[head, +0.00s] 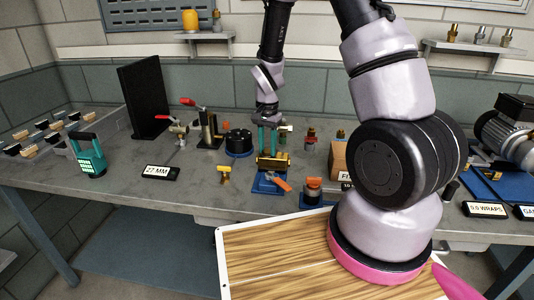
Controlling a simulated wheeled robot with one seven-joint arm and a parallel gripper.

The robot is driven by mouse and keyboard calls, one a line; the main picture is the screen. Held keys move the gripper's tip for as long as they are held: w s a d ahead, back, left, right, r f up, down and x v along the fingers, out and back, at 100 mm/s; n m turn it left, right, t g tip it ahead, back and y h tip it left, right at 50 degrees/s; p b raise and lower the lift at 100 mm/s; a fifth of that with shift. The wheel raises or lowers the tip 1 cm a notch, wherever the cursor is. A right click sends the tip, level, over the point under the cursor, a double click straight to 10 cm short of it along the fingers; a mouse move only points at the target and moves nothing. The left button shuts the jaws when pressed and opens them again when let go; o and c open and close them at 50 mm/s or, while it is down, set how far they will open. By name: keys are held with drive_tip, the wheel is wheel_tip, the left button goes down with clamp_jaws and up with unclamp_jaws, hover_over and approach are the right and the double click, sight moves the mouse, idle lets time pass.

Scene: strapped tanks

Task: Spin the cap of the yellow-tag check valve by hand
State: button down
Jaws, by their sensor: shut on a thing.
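A brass valve body (281,160), which looks like the check valve, stands in a blue holder (264,184) on the grey bench. Its tag is too small to make out for sure. My gripper (267,150) points straight down over it, with its teal fingers shut on the top of the valve. The cap itself is mostly hidden between the fingers. A small yellow T-shaped piece (223,173) stands on the bench just left of the holder.
An orange-handled piece (283,184) is at the holder's front, with a dark orange-topped fitting (312,188) to its right. A black round pot (239,142) and a red-handled valve (180,127) stand left. A cardboard box (339,160) is close right.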

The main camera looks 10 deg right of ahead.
drive_tip(key=m, duration=0.5)
drive_tip(key=m, duration=0.4)
drive_tip(key=shift+m, duration=0.4)
drive_tip(key=shift+m, duration=0.9)
drive_tip(key=m, duration=0.3)
